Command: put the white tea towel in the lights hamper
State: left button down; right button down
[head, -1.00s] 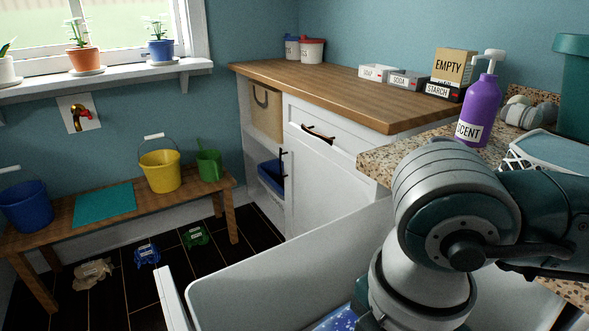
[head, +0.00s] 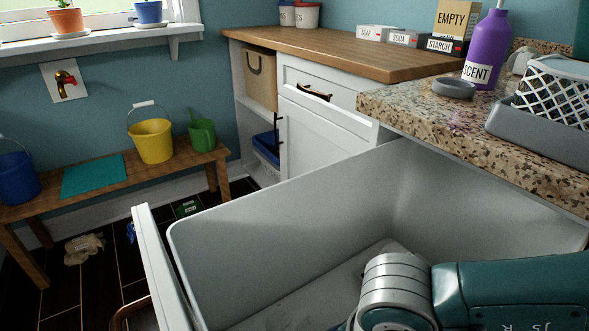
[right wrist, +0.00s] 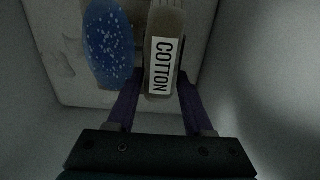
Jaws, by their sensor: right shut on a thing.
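My right gripper (right wrist: 160,90) is inside a large light grey bin (head: 290,210), seen from above in the head view. In the right wrist view its purple fingers are shut on a dull brownish-grey thing with a white COTTON label (right wrist: 163,65). No hamper marked lights is readable. My left gripper is not in view.
A bench (head: 100,185) with buckets stands at left. A beige cloth (head: 85,248) and a green one (head: 188,208) lie on the floor.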

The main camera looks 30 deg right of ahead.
jog(key=shift+f, duration=0.1)
jog(key=shift+f, duration=0.1)
jog(key=c, duration=0.8)
grip_release()
jog(key=shift+f, duration=0.1)
jog(key=o, duration=0.5)
notch_tip(320, 180, up, 12)
jog(key=p, duration=0.5)
jog(key=shift+r+p, duration=0.2)
jog(key=shift+p, duration=0.15)
